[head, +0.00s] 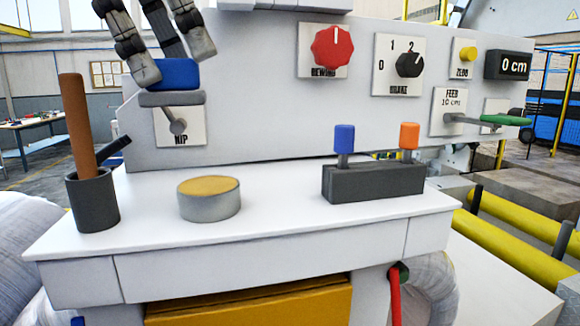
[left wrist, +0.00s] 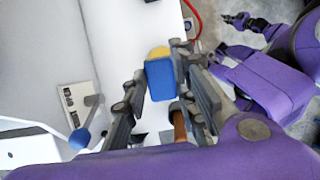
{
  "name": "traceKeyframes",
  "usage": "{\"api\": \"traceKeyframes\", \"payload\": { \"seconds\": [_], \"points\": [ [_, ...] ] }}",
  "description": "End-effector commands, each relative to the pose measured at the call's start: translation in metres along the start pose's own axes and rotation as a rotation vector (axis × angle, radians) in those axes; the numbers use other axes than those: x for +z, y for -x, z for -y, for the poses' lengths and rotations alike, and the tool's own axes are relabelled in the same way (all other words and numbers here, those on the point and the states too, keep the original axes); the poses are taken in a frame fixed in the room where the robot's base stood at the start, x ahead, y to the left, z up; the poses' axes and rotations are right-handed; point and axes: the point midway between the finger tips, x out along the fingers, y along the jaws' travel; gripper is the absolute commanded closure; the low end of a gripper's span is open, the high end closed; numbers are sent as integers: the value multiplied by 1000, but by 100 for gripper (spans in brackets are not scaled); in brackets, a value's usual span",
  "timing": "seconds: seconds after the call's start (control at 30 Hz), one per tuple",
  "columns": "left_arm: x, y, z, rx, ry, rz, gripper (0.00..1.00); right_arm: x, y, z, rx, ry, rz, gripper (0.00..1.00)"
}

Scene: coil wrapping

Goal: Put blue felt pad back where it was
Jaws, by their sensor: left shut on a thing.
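My left gripper (head: 172,78) is at the upper left of the head view, above the white ledge. It is shut on a blue block, which I take to be the blue felt pad (head: 180,72). In the left wrist view the blue pad (left wrist: 161,80) sits between the fingers of the left gripper (left wrist: 158,85). The pad is clear of the ledge, in front of the panel near the NIP plate (head: 194,138). A grey piece shows just under it; I cannot tell what it belongs to. In the left wrist view, dark parts like my right gripper (left wrist: 245,22) show; their opening is unclear.
A dark cup (head: 92,203) with a brown stick (head: 76,120) stands at the ledge's left. A round tin (head: 209,205) with a tan top stands right of it. A dark block (head: 372,184) carries blue and orange-topped posts. Between them the ledge (head: 280,205) is clear.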

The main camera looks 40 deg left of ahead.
Motion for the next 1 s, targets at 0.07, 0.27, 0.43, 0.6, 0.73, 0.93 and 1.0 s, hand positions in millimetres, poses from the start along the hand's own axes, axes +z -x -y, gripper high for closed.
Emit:
{"api": "traceKeyframes", "payload": {
  "seconds": [0.07,0.27,0.43,0.6,0.73,0.93,1.0],
  "points": [
    [14,-16,-1,3,5,-12,95,-3,1,0,1,-1,-3,100],
    [46,-59,-2,2,2,-8,95,-8,0,2,-4,0,-12,100],
    [56,-93,-3,2,0,-5,95,-9,-2,2,-5,2,-16,100],
    [61,-107,-4,3,1,-3,95,-8,-2,2,-5,3,-14,100],
    [65,-122,-4,2,1,-5,95,-7,-2,2,-5,3,-13,100],
    [54,-144,-3,3,-1,1,95,-10,-1,2,-6,6,-16,100],
    [54,-146,-3,3,-1,2,95,-10,-1,2,-6,6,-15,100]
  ]
}}
